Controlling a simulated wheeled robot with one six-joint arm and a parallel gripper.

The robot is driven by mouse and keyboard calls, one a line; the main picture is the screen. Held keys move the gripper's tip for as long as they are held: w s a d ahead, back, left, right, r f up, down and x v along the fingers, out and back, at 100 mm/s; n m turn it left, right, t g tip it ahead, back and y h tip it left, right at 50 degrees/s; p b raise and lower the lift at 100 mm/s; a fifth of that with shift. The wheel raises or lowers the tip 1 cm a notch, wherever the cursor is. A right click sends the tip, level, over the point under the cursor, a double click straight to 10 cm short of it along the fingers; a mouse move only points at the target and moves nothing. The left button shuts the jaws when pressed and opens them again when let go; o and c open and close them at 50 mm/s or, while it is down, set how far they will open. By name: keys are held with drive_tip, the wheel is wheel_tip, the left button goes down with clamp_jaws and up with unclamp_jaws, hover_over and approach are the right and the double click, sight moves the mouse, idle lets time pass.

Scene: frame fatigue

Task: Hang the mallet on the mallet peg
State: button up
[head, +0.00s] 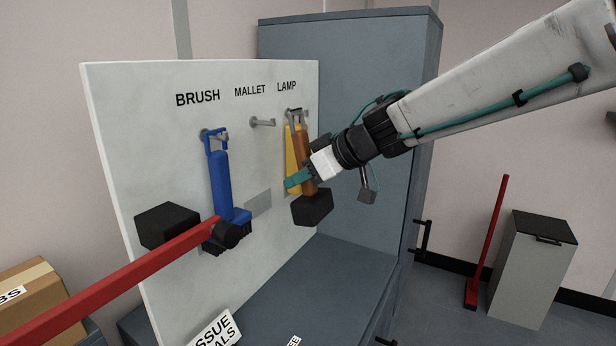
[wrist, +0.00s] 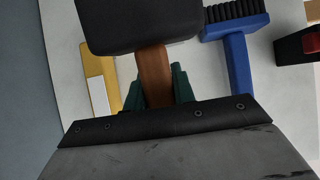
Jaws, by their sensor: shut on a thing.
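The mallet (head: 304,146) has a brown handle, a black head at its lower end and a loop at its top. My gripper (head: 300,180) is shut on the mallet's handle, in front of the right part of the white board. The wrist view shows the handle (wrist: 154,75) between the green fingers (wrist: 158,88), with the black head beyond. The mallet peg (head: 263,122) sticks out bare under the MALLET label (head: 250,91). The mallet's loop is to the right of this peg, in front of the lamp's place; its exact distance from the board cannot be told.
A blue brush (head: 221,180) hangs on the left peg. A yellow lamp (head: 292,160) is partly hidden behind the mallet. A red bar (head: 120,278) with black blocks crosses in front of the board (head: 130,120) at lower left. A blue-grey cabinet (head: 350,60) stands behind.

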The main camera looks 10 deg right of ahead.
drive_tip(key=shift+w+a+f, duration=0.1)
drive_tip(key=shift+w+a, duration=0.5)
drive_tip(key=shift+a, duration=0.2)
drive_tip(key=shift+w+a, duration=0.6)
drive_tip(key=shift+a, duration=0.2)
drive_tip(key=shift+w+a, duration=0.2)
drive_tip(key=shift+w+a, duration=0.25)
drive_tip(key=shift+a, duration=0.1)
drive_tip(key=shift+w+a+f, duration=0.1)
drive_tip(key=shift+w+a, duration=0.15)
drive_tip(key=shift+a, duration=0.15)
drive_tip(key=shift+w+a, duration=0.1)
drive_tip(key=shift+w+a+f, duration=0.2)
drive_tip(key=shift+f, duration=0.05)
drive_tip(key=shift+w+a+f, duration=0.15)
drive_tip(key=shift+a+f, duration=0.1)
